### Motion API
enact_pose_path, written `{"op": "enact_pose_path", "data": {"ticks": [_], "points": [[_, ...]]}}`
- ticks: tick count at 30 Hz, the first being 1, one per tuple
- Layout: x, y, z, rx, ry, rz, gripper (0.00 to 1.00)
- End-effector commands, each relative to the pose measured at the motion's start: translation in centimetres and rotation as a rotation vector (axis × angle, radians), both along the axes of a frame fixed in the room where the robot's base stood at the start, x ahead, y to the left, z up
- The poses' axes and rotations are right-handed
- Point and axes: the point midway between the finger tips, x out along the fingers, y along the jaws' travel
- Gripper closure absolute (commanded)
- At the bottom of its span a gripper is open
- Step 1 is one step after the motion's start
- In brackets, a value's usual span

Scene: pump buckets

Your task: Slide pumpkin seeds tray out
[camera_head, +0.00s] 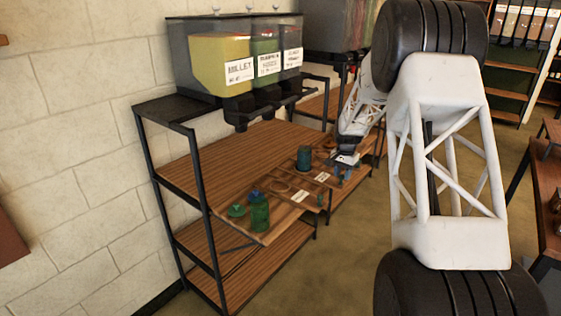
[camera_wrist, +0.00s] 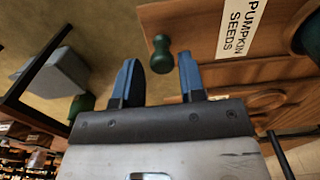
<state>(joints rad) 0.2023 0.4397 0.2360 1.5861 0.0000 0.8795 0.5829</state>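The pumpkin seeds tray (camera_wrist: 195,22) is brown wood with a white "PUMPKIN SEEDS" label (camera_wrist: 240,28) on its front. A small dark green knob (camera_wrist: 160,52) sticks out from the front. In the head view, what appears to be this tray (camera_head: 322,178) is on the upper shelf. My gripper (camera_wrist: 158,62) is open, its two blue fingers apart and empty. The knob shows between the fingertips in the wrist view; whether it lies within their reach I cannot tell. In the head view my gripper (camera_head: 343,174) is at the tray's front, small and partly hidden by my arm.
Another labelled wooden tray (camera_head: 284,210) is to the left, extending past the shelf front. A green jar (camera_head: 260,214) is near its left end. A dark green jar (camera_head: 304,157) stands farther back. Seed dispensers (camera_head: 222,62) hang above. Floor in front of the rack (camera_head: 315,262) is clear.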

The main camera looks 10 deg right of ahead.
Motion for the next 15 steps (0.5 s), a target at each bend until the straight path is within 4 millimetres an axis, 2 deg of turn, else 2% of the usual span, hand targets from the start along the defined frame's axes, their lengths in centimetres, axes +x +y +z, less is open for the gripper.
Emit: {"op": "enact_pose_path", "data": {"ticks": [15], "points": [[0.0,0.0,3.7,0.0,0.0,0.0,0.63]]}}
